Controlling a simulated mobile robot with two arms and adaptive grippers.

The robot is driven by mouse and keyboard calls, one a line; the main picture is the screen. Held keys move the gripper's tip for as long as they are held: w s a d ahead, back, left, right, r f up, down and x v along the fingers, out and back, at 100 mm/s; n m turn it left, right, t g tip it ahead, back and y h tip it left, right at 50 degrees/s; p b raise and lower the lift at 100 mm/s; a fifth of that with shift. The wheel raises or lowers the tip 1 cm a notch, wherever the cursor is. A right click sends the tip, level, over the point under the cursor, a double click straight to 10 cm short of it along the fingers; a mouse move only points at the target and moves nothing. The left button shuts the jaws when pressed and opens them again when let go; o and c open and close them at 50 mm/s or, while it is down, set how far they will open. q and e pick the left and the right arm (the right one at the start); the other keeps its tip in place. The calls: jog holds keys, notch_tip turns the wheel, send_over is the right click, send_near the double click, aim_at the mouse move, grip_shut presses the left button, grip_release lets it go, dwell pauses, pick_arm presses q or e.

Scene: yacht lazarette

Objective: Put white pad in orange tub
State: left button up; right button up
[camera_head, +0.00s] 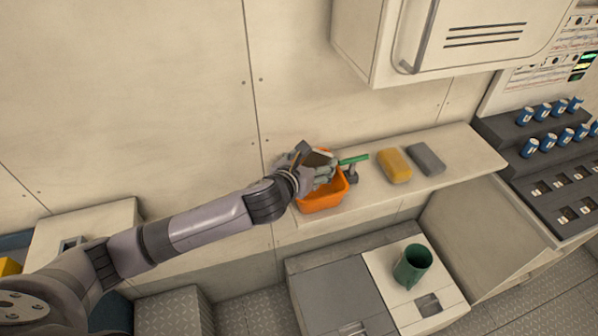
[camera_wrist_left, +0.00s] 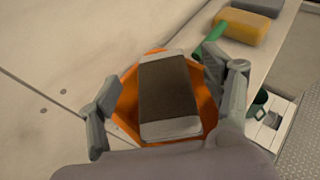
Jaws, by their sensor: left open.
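The orange tub (camera_head: 322,200) stands on the left end of the shelf; its orange inside (camera_wrist_left: 203,98) shows around the pad in the left wrist view. The white pad (camera_wrist_left: 184,127), with a dark brown face, lies over the tub's opening, its far end reaching the tub's far rim. It shows partly in the head view (camera_head: 319,158). I cannot tell whether it rests in the tub or on its rim. My left gripper (camera_wrist_left: 167,112) is open over the tub, fingers apart on either side of the pad; in the head view it partly hides the tub (camera_head: 312,170). My right gripper is out of view.
A green-handled tool (camera_head: 353,160) lies just right of the tub. A yellow sponge (camera_head: 395,165) and a grey block (camera_head: 426,159) lie further right on the shelf (camera_head: 456,157). A green mug (camera_head: 412,266) stands on the lower counter. A wall cabinet (camera_head: 455,35) hangs above.

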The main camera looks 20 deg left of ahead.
pick_arm(q)
jog(key=b+v, duration=0.1)
jog(key=v, duration=0.8)
jog(key=shift+s, duration=0.1)
